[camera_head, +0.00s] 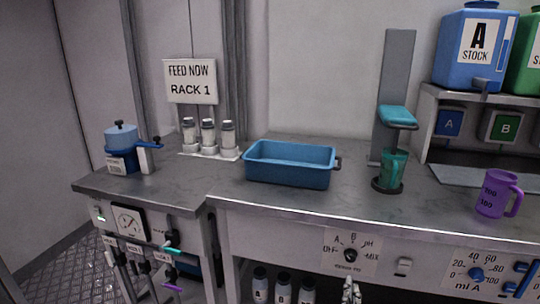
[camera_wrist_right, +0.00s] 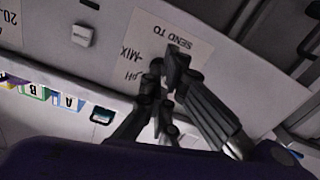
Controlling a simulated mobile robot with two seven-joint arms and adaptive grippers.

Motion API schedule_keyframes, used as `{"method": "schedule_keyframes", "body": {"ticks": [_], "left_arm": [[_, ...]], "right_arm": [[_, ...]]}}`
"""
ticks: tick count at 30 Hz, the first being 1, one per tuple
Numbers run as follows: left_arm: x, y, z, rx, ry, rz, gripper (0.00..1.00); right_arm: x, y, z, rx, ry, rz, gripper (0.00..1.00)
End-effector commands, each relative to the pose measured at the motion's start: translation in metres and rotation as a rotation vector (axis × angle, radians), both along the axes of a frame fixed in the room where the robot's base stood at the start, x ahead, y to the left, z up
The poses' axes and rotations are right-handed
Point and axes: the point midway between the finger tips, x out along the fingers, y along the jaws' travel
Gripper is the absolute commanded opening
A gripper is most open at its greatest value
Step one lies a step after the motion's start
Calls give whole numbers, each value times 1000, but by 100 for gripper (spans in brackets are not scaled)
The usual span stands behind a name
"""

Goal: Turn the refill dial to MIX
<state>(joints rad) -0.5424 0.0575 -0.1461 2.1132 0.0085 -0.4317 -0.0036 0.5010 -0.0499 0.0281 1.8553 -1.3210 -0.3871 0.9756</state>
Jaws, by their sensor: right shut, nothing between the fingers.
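The dial (camera_head: 350,256) is a small dark knob on the counter's front panel. Its white label (camera_head: 333,240) reads OFF, A, B, pH and MIX around it; the small caption below is too blurred to read. Which mark the knob points at is unclear. In the right wrist view the label (camera_wrist_right: 143,50) appears upside down, with SEND TO, MIX and pH legible. My right gripper (camera_wrist_right: 166,72) is shut and empty, its fingertips in front of the label and hiding the knob there. In the head view my right gripper (camera_head: 350,290) shows just below the dial. My left gripper is not in view.
A pale switch (camera_head: 403,266) sits right of the dial, then a mL dial (camera_head: 476,274). Several bottles (camera_head: 282,288) stand below the counter. On top are a blue tray (camera_head: 290,165), a teal cup (camera_head: 391,169) and a purple jug (camera_head: 494,197).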

Motion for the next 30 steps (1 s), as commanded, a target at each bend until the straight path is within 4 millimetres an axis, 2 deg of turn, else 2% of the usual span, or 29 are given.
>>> {"method": "schedule_keyframes", "body": {"ticks": [4, 10, 19, 24, 30], "left_arm": [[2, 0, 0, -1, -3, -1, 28], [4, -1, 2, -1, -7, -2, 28], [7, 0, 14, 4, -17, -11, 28], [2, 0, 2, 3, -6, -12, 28], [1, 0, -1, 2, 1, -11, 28]], "right_arm": [[0, -1, 0, 143, -41, -4, 0], [5, -2, 1, 211, -63, -4, 0], [40, -13, 3, 208, -62, -5, 0], [57, -17, -2, 212, -61, -5, 0], [67, -21, 0, 211, -62, -6, 0]]}}
